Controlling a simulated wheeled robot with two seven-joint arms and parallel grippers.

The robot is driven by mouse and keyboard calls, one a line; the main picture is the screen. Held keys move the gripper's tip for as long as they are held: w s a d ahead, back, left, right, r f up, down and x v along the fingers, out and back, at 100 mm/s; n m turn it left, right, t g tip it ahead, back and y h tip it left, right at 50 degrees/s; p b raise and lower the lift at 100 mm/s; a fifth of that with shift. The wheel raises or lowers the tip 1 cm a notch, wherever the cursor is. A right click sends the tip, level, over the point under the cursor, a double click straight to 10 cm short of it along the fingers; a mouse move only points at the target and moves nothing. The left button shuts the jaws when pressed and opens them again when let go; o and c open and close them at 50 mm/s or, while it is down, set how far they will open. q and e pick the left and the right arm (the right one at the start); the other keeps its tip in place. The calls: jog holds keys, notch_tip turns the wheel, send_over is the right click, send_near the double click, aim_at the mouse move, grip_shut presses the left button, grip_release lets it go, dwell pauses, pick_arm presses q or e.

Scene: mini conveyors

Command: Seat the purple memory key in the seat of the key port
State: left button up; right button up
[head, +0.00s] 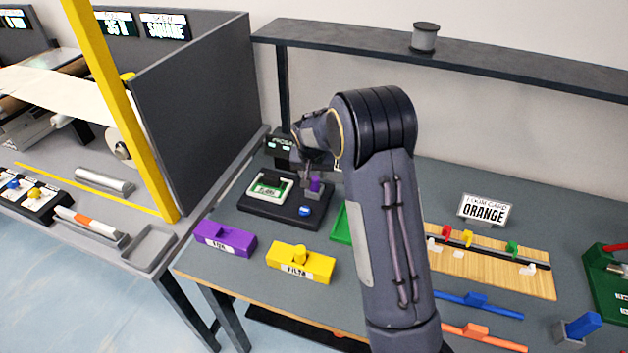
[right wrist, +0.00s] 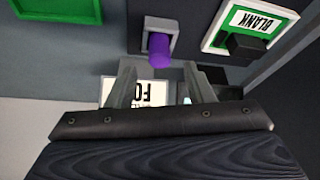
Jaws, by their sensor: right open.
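The key port (head: 262,206) is a dark slab at the back left of the table, with a blue button and a green-framed BLANK card (head: 270,188). The purple memory key (head: 315,184) stands upright in a grey square seat (head: 312,194) on the port's right part. In the right wrist view the purple key (right wrist: 159,50) sticks out of the grey seat (right wrist: 148,24); how deep it sits I cannot tell. My right gripper (head: 308,172) is right by the key. In the wrist view its fingers (right wrist: 158,75) are apart and empty, with the key just beyond their tips.
A purple block (head: 225,239) and a yellow block (head: 301,263) lie in front of the port. A green-framed piece (head: 341,224) is partly behind my arm. A dark display box (head: 279,146) stands behind the port. A wooden rack (head: 480,265) and a blue key (head: 583,325) are at right.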

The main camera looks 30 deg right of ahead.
jog(key=s+a+r+n+t+y, duration=0.1)
jog(key=s+a+r+y, duration=0.15)
jog(key=s+r, duration=0.55)
jog(key=s+a+r+y, duration=0.2)
jog(key=s+a+r, duration=0.25)
jog(key=s, duration=0.65)
jog(key=s+a+n+y, duration=0.1)
jog(key=s+a, duration=0.3)
jog(key=s, duration=0.4)
jog(key=s+a+n+y, duration=0.1)
jog(key=s+a+n, duration=0.2)
jog(key=s, duration=0.5)
jog(key=shift+s+a+f+t, duration=0.25)
jog(key=shift+a+f+t, duration=0.2)
jog(key=shift+a, duration=0.2)
jog(key=shift+c, duration=0.5)
